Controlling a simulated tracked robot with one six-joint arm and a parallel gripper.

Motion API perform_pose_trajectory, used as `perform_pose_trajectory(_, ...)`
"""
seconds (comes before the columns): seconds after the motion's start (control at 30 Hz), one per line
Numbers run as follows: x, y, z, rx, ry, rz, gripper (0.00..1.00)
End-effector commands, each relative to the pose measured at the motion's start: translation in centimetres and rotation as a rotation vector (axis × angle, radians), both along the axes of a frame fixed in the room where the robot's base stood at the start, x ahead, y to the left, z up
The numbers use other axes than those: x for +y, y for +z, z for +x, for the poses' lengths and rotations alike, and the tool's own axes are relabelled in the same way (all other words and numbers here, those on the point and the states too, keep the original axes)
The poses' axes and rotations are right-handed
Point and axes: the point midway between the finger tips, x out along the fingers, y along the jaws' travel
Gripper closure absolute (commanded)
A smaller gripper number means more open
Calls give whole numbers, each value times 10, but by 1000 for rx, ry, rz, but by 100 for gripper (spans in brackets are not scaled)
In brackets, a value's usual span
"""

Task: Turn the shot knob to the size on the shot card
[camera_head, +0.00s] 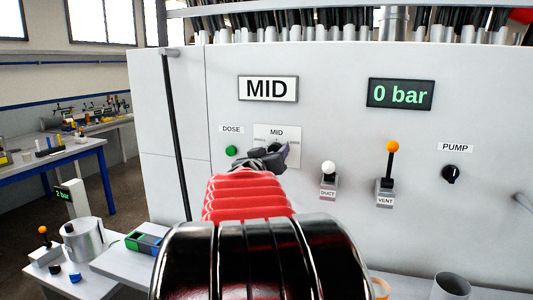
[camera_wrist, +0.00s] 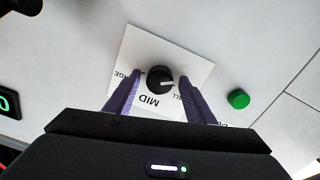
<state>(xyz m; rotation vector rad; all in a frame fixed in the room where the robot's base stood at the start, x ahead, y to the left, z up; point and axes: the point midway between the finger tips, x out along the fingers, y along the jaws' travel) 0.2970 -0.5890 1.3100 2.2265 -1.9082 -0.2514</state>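The shot card (camera_head: 268,88) on the panel reads MID. The shot knob (camera_wrist: 158,78) is round and black on a white plate (camera_wrist: 140,45); the plate appears upside down in the wrist view. The knob's white pointer line points right there, toward a partly hidden label ending in "ALL", away from the MID label. My gripper (camera_wrist: 160,74) is open, its purple fingers on either side of the knob with small gaps. In the head view my gripper (camera_head: 271,155) covers most of the knob and the lower plate.
The green DOSE button (camera_head: 231,150) is just left of the plate. The white DUCT lever (camera_head: 328,168), orange VENT lever (camera_head: 392,148) and black PUMP knob (camera_head: 451,174) are to the right. A display (camera_head: 400,94) reads 0 bar.

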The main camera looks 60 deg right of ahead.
Motion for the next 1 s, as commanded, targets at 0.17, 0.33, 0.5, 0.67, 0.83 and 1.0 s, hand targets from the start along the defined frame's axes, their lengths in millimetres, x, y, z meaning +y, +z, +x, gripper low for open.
perform_pose_trajectory(0.17,0,0,0,0,1,0,64)
perform_pose_trajectory(0.33,1,0,1,0,1,0,76)
perform_pose_trajectory(0.5,1,0,1,0,2,0,88)
perform_pose_trajectory(0.67,1,0,2,-2,3,0,91)
perform_pose_trajectory(0.83,1,0,2,-21,4,3,91)
perform_pose_trajectory(1.0,1,0,2,-72,4,11,91)
